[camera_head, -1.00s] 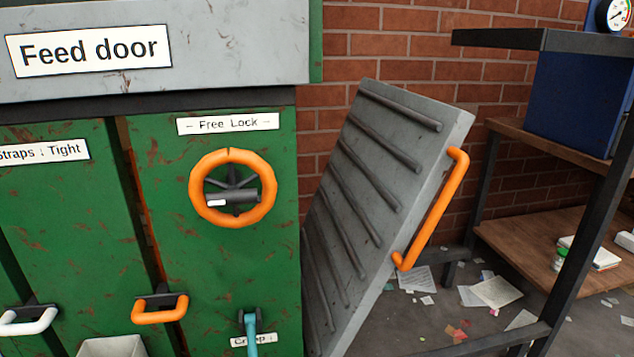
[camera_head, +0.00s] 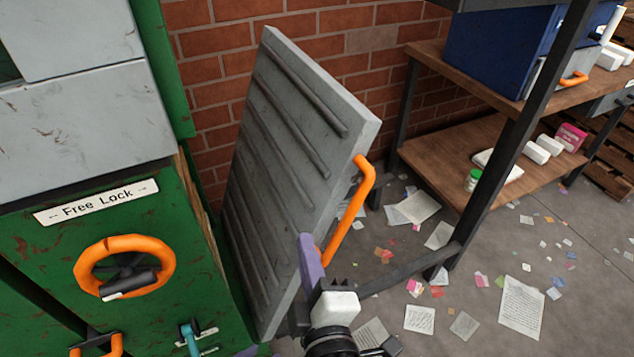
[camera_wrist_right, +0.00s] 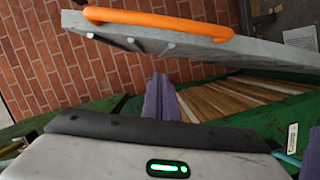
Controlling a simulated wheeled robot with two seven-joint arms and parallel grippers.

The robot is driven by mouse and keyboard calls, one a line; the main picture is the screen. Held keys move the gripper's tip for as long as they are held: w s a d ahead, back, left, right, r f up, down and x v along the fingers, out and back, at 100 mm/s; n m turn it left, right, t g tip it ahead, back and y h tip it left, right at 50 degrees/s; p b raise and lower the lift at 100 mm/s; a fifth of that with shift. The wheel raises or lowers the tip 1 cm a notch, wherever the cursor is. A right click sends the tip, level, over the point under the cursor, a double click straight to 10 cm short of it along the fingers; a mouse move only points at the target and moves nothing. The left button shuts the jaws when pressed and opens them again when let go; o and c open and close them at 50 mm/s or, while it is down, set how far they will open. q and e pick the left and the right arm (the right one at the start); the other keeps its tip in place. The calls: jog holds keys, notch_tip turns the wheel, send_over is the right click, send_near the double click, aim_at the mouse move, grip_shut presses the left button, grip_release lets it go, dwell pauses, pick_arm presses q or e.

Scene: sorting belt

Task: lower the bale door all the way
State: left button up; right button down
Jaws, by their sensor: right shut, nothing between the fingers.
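The bale door (camera_head: 280,140) is a grey ribbed slab. It stands open and tilted beside the green machine, its orange bar handle (camera_head: 350,210) on the right edge. My right gripper (camera_head: 308,245) has purple fingers and appears in front of the door's lower right part, left of the handle's lower end. In the right wrist view the fingers (camera_wrist_right: 160,85) are shut and empty, below the door (camera_wrist_right: 185,45) and its handle (camera_wrist_right: 158,22), apart from the handle. I cannot tell whether they touch the slab. My left gripper is out of view.
The green machine (camera_head: 120,205) has an orange handwheel (camera_head: 125,268) under a "Free Lock" label. A shelf (camera_head: 455,140) with a blue box (camera_head: 505,45) stands at the right. Papers litter the floor (camera_head: 480,250). A brown slatted surface (camera_wrist_right: 235,98) shows inside the machine.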

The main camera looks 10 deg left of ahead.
send_over(314, 224)
jog(key=s+a, duration=0.2)
jog(key=a, duration=0.1)
jog(key=shift+w+d+f, duration=0.25)
jog(key=shift+w+d, duration=0.1)
jog(key=shift+d, duration=0.1)
jog(key=shift+w+d+f, duration=0.25)
jog(key=shift+w+d, duration=0.05)
jog(key=shift+d, duration=0.15)
jog(key=shift+w+d+f, duration=0.25)
jog(key=shift+w+d, duration=0.05)
jog(key=shift+d, duration=0.2)
